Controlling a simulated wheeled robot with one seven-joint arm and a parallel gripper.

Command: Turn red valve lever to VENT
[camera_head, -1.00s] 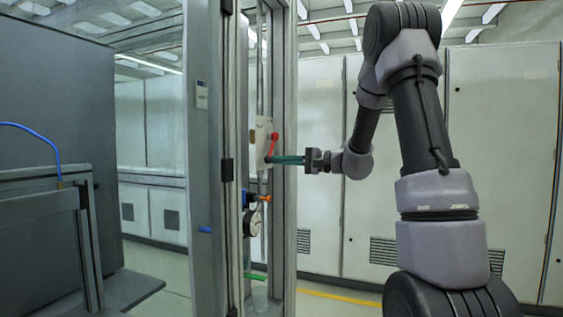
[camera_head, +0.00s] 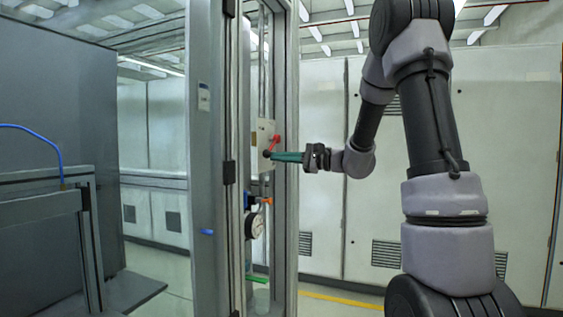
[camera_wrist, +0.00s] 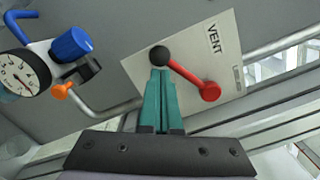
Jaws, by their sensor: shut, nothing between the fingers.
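The red valve lever (camera_head: 274,142) is on a pale plate (camera_wrist: 135,68) inside the open-sided cabinet frame. In the wrist view the lever (camera_wrist: 187,74) runs from a black hub (camera_wrist: 160,56) down and right to a red knob (camera_wrist: 210,91). The word VENT (camera_wrist: 213,38) is printed on the plate, above the knob in that view. My gripper (camera_wrist: 160,73) has teal fingers, closed together and empty. Their tips are right by the hub, on the lower side of the lever in the wrist view; contact cannot be told. The gripper also shows in the head view (camera_head: 273,156).
A round gauge (camera_wrist: 22,76), a blue knob (camera_wrist: 72,44) and a small orange handle (camera_wrist: 61,91) sit beside the plate. A grey cabinet post (camera_head: 207,120) stands left of the valve. Tall pale cabinets (camera_head: 320,110) line the back.

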